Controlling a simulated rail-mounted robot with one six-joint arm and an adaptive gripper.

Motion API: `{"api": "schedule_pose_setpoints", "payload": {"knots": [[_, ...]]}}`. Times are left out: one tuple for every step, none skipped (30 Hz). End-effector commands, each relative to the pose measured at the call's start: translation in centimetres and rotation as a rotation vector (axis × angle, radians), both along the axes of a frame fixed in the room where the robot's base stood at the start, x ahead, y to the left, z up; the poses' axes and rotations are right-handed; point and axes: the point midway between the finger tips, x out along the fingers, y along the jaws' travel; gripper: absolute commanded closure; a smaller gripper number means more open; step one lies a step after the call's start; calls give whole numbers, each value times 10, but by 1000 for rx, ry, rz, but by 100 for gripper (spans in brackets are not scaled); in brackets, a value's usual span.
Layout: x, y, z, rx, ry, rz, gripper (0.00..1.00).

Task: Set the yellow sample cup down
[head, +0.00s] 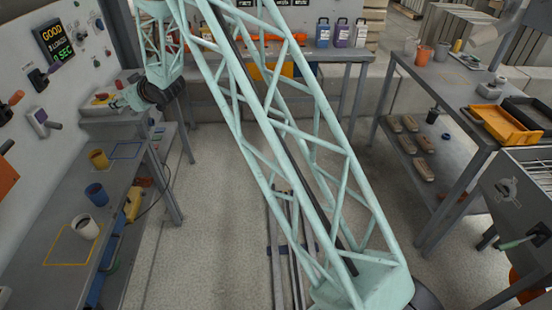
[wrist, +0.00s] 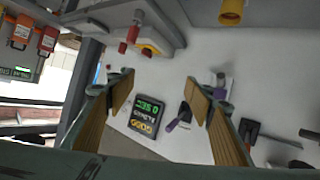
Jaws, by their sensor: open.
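A yellow cup (head: 98,158) stands upright on the left bench, just left of a blue outlined square (head: 127,150). A yellow cup also shows at the top edge of the wrist view (wrist: 231,12), partly cut off. My gripper (head: 120,99) is above the far end of that bench, apart from the cup and pointing at the wall panel. In the wrist view my gripper's fingers (wrist: 161,88) are wide apart with nothing held between them.
A blue cup (head: 96,194) and a white cup (head: 85,226) stand on the left bench, the white one at a yellow outlined square (head: 62,263). The lit sign (head: 55,41) and levers are on the wall panel. A control box (head: 108,115) stands near my gripper.

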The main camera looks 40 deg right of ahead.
Motion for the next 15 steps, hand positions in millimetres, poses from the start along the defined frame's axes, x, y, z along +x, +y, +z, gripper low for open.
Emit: {"api": "schedule_pose_setpoints", "payload": {"knots": [[-4, -4, 12, -6, 5, -10, 52], [-7, -7, 16, -10, 11, -16, 52], [-11, -10, 23, -15, 18, -25, 52], [-14, -13, 27, -19, 24, -31, 52], [-18, -16, 31, -23, 31, -37, 52], [-22, -19, 38, -27, 37, -45, 52], [-25, -22, 42, -31, 43, -52, 52], [-29, -24, 47, -34, 49, -58, 52], [-34, -28, 53, -39, 57, -67, 52], [-37, -30, 57, -41, 64, -74, 52], [-41, -33, 62, -45, 69, -80, 52], [-46, -36, 68, -50, 77, -87, 52], [-50, -39, 72, -53, 84, -93, 52], [-54, -41, 77, -56, 88, -99, 52], [-60, -44, 81, -59, 98, -107, 52]]}}
